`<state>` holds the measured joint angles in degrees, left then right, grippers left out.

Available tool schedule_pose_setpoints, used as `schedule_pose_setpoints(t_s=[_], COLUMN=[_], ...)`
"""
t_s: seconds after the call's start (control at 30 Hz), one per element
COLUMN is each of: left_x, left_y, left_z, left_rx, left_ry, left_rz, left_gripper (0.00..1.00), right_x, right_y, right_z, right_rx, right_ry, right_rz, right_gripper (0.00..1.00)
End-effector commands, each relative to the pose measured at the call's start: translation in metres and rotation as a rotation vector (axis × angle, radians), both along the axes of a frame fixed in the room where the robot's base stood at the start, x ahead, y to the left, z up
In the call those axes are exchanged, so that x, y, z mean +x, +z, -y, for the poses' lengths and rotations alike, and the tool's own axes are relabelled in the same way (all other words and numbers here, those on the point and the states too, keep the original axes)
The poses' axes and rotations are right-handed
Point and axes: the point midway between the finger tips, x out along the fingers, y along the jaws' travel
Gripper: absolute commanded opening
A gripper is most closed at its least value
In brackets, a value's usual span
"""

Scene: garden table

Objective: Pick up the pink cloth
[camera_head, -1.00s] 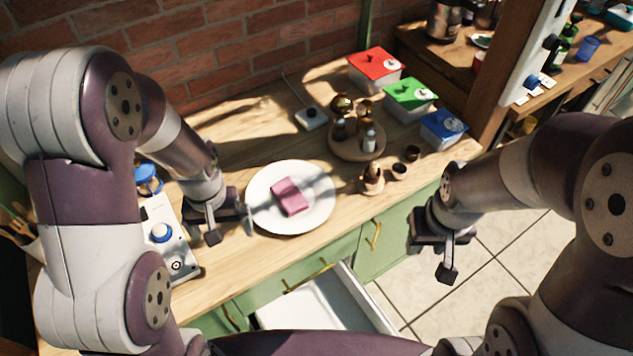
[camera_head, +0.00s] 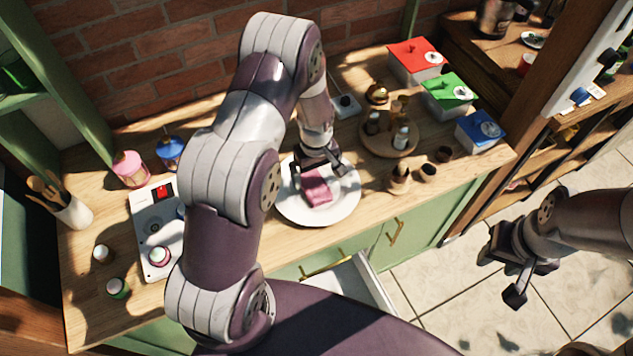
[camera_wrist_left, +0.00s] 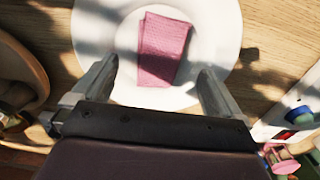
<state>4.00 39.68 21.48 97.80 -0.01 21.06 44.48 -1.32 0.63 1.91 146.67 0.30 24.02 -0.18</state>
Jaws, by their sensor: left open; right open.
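The pink cloth (camera_head: 316,187) lies folded on a white plate (camera_head: 338,208) on the wooden counter. My left gripper (camera_head: 319,168) is over the plate at the cloth's far edge, its fingers apart. In the left wrist view the cloth (camera_wrist_left: 164,48) lies ahead of the open left gripper (camera_wrist_left: 158,80), roughly between the lines of its two fingers, and nothing is held. I cannot tell how high the fingers are above the plate (camera_wrist_left: 221,35). My right gripper (camera_head: 510,268) is open and empty, over the tiled floor to the right of the counter.
A round wooden tray (camera_head: 390,145) with shakers stands right of the plate. Red (camera_head: 415,60), green (camera_head: 447,92) and blue (camera_head: 480,130) lidded boxes line the right end. A white appliance (camera_head: 150,210) is at left. A drawer (camera_head: 350,285) stands open below the counter.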

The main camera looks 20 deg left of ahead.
Motion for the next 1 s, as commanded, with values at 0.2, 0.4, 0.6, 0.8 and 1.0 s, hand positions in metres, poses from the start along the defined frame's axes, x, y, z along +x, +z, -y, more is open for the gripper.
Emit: schedule_pose_setpoints(t_s=[0.2,0.4,0.6,0.8,1.0], left_x=[-0.006,-0.004,-0.004,-0.004,-0.004], left_y=[-0.031,-0.055,-0.055,-0.055,-0.055], left_z=[0.009,0.008,0.008,0.008,0.008], left_rx=[0.0,0.0,0.0,0.0,0.0], left_ry=[-0.002,-0.001,-0.001,-0.001,-0.001], left_rz=[-0.006,0.0,0.0,0.0,0.0], left_gripper=[1.0,1.0,0.87,0.41,0.36], right_x=[0.0,0.0,0.0,0.0,0.0], right_y=[0.022,0.022,0.021,0.021,0.021], right_z=[0.0,0.0,0.0,0.0,0.0], right_rx=[0.0,0.0,0.0,0.0,0.0], right_ry=[0.0,0.0,0.0,0.0,0.0], right_rz=[0.0,0.0,0.0,0.0,0.0], right_gripper=[0.43,0.43,0.43,0.43,0.43])
